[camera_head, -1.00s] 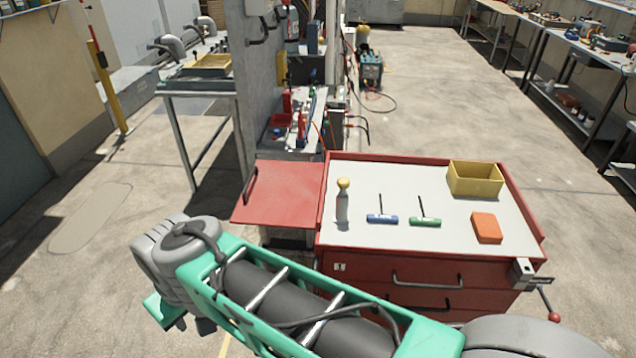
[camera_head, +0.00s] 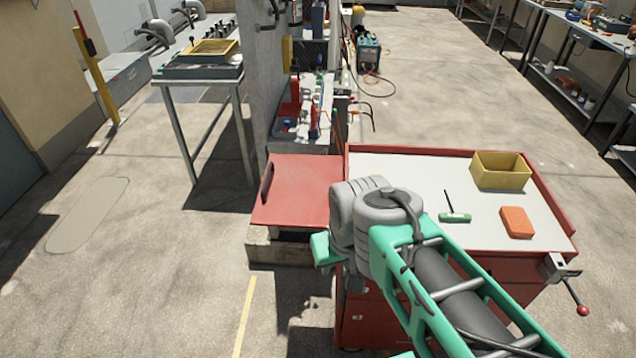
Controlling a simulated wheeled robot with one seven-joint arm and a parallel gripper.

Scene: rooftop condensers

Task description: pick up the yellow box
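The yellow box (camera_head: 501,172) is an open-topped bin. It stands upright at the back right of the white top of the red tool cart (camera_head: 412,188). My green and grey arm reaches up from the lower right, and its grey joint covers the front left part of the cart top. My gripper's fingers do not show in this view. No part of my arm touches the yellow box.
An orange block (camera_head: 516,222) lies in front of the yellow box, and a green-handled tool (camera_head: 454,217) lies left of it. A vise (camera_head: 562,270) juts from the cart's right corner. A red side shelf (camera_head: 292,190) sticks out left. Open floor lies at left.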

